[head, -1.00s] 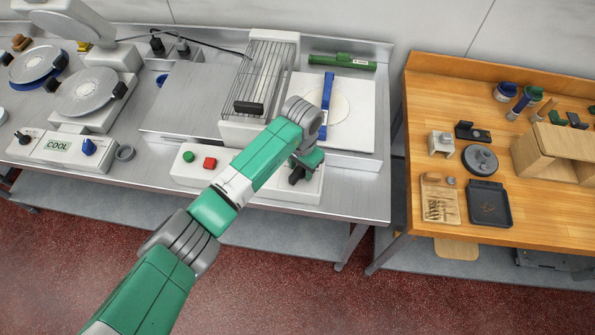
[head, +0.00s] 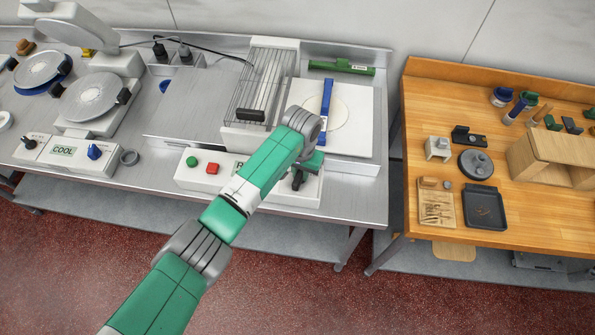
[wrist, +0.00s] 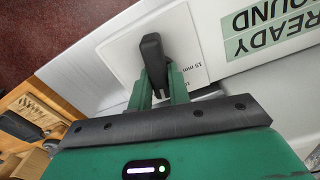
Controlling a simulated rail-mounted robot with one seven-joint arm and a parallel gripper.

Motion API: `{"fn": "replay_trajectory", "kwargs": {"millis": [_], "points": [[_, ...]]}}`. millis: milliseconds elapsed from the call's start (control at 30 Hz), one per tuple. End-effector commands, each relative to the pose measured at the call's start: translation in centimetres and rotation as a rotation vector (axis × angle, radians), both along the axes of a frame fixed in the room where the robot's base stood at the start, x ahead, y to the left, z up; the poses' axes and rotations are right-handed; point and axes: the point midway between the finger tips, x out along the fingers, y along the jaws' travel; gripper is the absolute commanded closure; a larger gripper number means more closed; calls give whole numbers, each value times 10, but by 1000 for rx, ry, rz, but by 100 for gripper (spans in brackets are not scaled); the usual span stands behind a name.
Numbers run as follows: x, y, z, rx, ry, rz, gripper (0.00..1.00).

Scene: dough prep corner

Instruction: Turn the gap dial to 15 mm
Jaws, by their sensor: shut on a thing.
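The gap dial (wrist: 153,52) is a black bar-shaped knob on a white plate of the machine's front panel (head: 222,190). In the wrist view my gripper (wrist: 159,82) has its two green fingers closed on the knob's near end. I cannot tell which mark the knob points to. In the head view my gripper (head: 299,179) is at the panel's right part, partly hidden by my arm.
A display reading "READY ROUND" (wrist: 262,32) sits beside the dial. Green (head: 192,161) and red (head: 212,168) buttons are on the panel's left. A wire guard (head: 262,82) stands behind. A wooden table (head: 420,110) is to the right, across a gap.

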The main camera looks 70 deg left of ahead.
Motion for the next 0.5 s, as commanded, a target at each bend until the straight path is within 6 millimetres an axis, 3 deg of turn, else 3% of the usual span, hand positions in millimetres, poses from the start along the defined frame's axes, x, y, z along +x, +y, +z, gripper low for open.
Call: {"fn": "replay_trajectory", "kwargs": {"millis": [233,500], "points": [[1,-1,2,-3,0,31,100],[1,-1,2,-2,0,267,100]]}}
